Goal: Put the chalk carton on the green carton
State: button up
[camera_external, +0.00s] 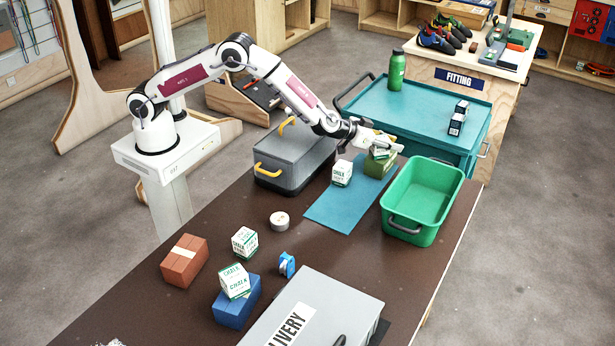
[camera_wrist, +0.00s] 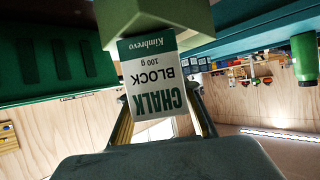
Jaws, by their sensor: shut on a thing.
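My gripper (camera_external: 378,143) reaches in from the left over the blue mat (camera_external: 325,216), shut on a white and green chalk carton (camera_external: 380,153). In the wrist view the chalk carton (camera_wrist: 152,80) sits between the fingers (camera_wrist: 162,118), its lettering upside down in the picture. The green carton (camera_external: 378,167) is directly below it at the mat's far end. In the wrist view the green carton (camera_wrist: 148,22) meets the chalk carton's edge. I cannot tell whether they touch or a small gap remains.
Another chalk carton (camera_external: 342,173) stands on the mat, left of the green carton. A green bin (camera_external: 432,190) is close on the right, a grey case (camera_external: 290,160) on the left. More chalk cartons (camera_external: 244,242), a red-brown carton (camera_external: 184,262) and a blue carton (camera_external: 236,308) are nearer the front.

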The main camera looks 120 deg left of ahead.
jog(key=shift+f, duration=0.1)
jog(key=o, duration=1.1)
jog(key=shift+o, duration=0.2)
jog(key=shift+v, duration=3.8)
jog(key=shift+w, duration=0.1)
